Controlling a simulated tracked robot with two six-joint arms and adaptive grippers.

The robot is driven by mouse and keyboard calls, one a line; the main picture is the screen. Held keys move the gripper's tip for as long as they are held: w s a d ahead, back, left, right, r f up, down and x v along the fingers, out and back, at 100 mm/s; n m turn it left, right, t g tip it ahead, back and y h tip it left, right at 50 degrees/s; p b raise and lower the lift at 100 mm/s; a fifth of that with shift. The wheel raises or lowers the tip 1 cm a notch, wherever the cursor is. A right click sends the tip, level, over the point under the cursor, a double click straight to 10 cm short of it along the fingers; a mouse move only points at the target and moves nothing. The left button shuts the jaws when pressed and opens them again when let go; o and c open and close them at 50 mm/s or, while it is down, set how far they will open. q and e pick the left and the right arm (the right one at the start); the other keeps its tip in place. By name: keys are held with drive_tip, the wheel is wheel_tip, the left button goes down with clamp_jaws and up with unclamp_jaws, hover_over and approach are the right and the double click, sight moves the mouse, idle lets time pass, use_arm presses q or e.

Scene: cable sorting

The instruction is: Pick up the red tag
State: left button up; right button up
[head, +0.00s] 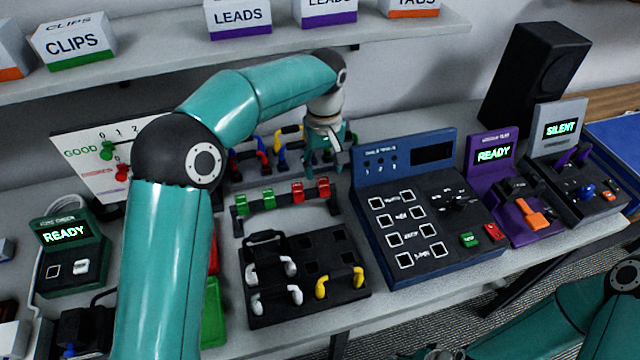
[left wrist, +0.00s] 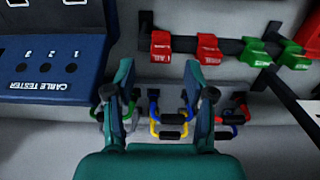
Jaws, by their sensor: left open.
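Two red tags hang on a dark rail (head: 283,200), the right one (head: 323,187) at its right end and the other (head: 297,191) beside it. In the left wrist view both red tags show, one (left wrist: 162,47) ahead of the space between the fingers and the other (left wrist: 208,49) beside it. My left gripper (head: 324,160) is open and empty, just behind the right end of the rail. In the left wrist view its two fingers (left wrist: 166,78) are spread apart and do not touch a tag. My right gripper is not shown clearly; only part of that arm shows at bottom right.
Two green tags (head: 268,196) share the rail, on its left. Coloured cables (left wrist: 173,115) lie on a rack behind it. A blue cable tester (head: 420,210) stands close to the right. A black cable tray (head: 263,316) is in front. A shelf runs above.

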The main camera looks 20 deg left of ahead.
use_arm(q)
drive_tip(key=f, duration=0.4)
drive_tip(key=shift+s+p, duration=0.2)
drive_tip(key=shift+p, duration=0.1)
drive_tip(key=c, duration=0.9)
drive_tip(key=shift+r, duration=0.1)
drive_tip(key=shift+r, duration=0.55)
wheel_tip(320, 180, up, 8)
drive_tip(key=shift+d+f, duration=0.1)
drive_tip(key=shift+f, duration=0.05)
wheel_tip(320, 180, up, 10)
drive_tip(key=p, duration=0.2)
wheel_tip(320, 180, up, 4)
drive_tip(key=p, duration=0.4)
hover_over(323, 179)
